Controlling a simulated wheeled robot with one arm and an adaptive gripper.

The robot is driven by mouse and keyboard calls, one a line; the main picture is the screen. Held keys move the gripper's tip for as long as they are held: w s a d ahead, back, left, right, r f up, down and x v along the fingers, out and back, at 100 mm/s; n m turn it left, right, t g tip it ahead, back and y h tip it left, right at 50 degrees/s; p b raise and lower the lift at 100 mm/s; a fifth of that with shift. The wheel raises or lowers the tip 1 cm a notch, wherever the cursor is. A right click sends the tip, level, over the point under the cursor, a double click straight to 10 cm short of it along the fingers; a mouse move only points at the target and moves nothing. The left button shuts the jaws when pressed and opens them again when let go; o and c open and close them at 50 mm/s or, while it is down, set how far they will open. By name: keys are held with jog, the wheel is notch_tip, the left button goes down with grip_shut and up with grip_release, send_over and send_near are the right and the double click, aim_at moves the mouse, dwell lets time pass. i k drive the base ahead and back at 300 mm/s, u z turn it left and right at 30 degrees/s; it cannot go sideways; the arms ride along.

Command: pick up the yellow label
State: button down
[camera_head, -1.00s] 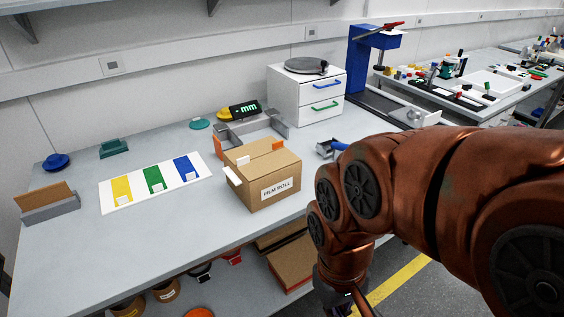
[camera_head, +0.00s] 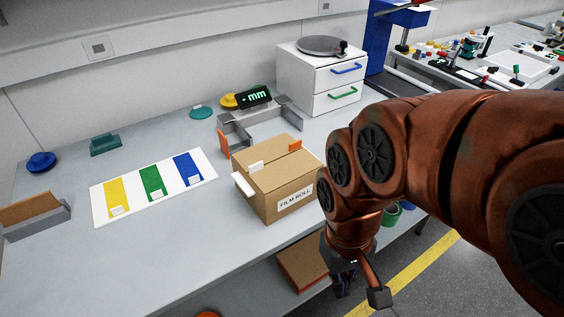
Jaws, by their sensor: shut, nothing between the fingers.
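A yellow label strip (camera_head: 115,192) lies on the white board (camera_head: 135,207) on the bench at left. A green strip (camera_head: 152,181) and a blue strip (camera_head: 187,167) lie to its right on the same board. Each strip has a small pale tag at its near end. My gripper (camera_head: 362,290) hangs at lower right, in front of the bench edge and well away from the yellow strip. It is shut and empty, and partly hidden by my wrist.
A cardboard box (camera_head: 269,204) marked FILM ROLL stands between the board and my arm. Behind it are a grey fixture (camera_head: 236,139) and a white drawer unit (camera_head: 318,79). A grey holder (camera_head: 40,222) stands at far left. The bench front below the board is clear.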

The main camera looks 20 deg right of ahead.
aim_at(118, 204)
jog(key=u, duration=3.95)
jog(key=k, duration=1.25)
jog(key=z, duration=1)
jog(key=i, duration=1)
